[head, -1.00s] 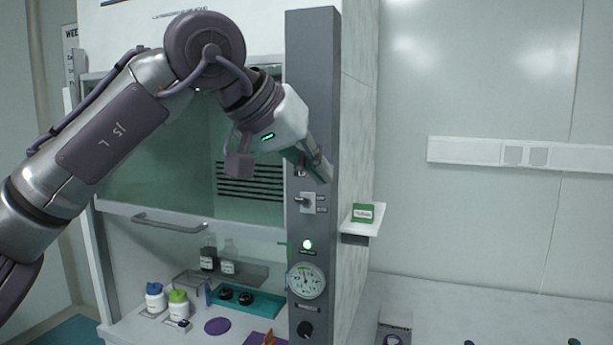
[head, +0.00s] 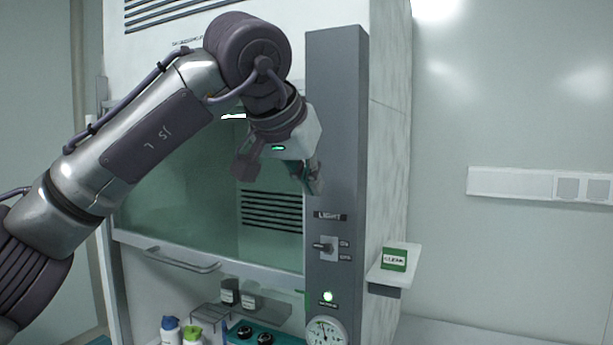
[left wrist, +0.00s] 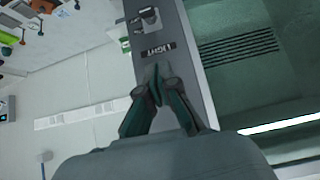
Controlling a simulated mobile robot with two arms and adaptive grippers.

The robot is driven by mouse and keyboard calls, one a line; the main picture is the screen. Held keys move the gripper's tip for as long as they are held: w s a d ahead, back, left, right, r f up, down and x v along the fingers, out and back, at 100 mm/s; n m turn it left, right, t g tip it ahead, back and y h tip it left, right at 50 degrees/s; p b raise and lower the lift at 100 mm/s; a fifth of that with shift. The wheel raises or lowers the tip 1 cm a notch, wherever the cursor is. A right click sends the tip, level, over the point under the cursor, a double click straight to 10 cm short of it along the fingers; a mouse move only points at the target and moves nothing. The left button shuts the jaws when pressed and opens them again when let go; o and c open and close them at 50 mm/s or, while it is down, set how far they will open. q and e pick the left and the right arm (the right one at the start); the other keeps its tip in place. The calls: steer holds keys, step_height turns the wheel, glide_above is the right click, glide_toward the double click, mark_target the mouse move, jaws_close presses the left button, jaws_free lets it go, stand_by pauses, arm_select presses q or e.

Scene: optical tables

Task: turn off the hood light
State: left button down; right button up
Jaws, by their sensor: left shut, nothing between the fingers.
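The hood light switch (head: 328,247) is a small toggle on a pale plate on the hood's grey front post (head: 336,150), below a dark LIGHT label (head: 330,216). Its lever points left in the head view. The switch also shows at the top of the left wrist view (left wrist: 148,18), with the label (left wrist: 158,50) nearer the fingers. My left gripper (head: 312,182) is above the label and switch, in front of the post, apart from the switch. In the left wrist view its fingers (left wrist: 158,80) are shut and empty. The hood lamp (head: 233,116) glows white. My right gripper is not seen.
A green indicator (head: 328,296) and a round gauge (head: 326,332) sit lower on the post. A small shelf with a green box (head: 394,259) juts out at the right. The sash handle (head: 182,262) is at the left. Bottles (head: 171,330) stand inside the hood.

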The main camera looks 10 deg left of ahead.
mark_target(318, 245)
arm_select(q)
steer(key=p+x, duration=0.1)
steer(key=x, duration=0.4)
steer(key=shift+w+f+p, duration=0.1)
steer(key=shift+w+p, duration=0.05)
steer(key=shift+p, duration=0.15)
steer(key=f, duration=0.3)
steer(key=shift+s+a+f, duration=0.1)
steer(key=shift+s, duration=0.25)
steer(key=shift+s+a+f+p, duration=0.25)
steer(key=shift+s+f+p, duration=0.15)
steer(key=shift+s, duration=0.1)
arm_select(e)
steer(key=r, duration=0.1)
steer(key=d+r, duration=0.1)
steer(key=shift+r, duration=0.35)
arm_select(q)
steer(key=shift+w+d, duration=0.15)
steer(key=shift+f, duration=0.1)
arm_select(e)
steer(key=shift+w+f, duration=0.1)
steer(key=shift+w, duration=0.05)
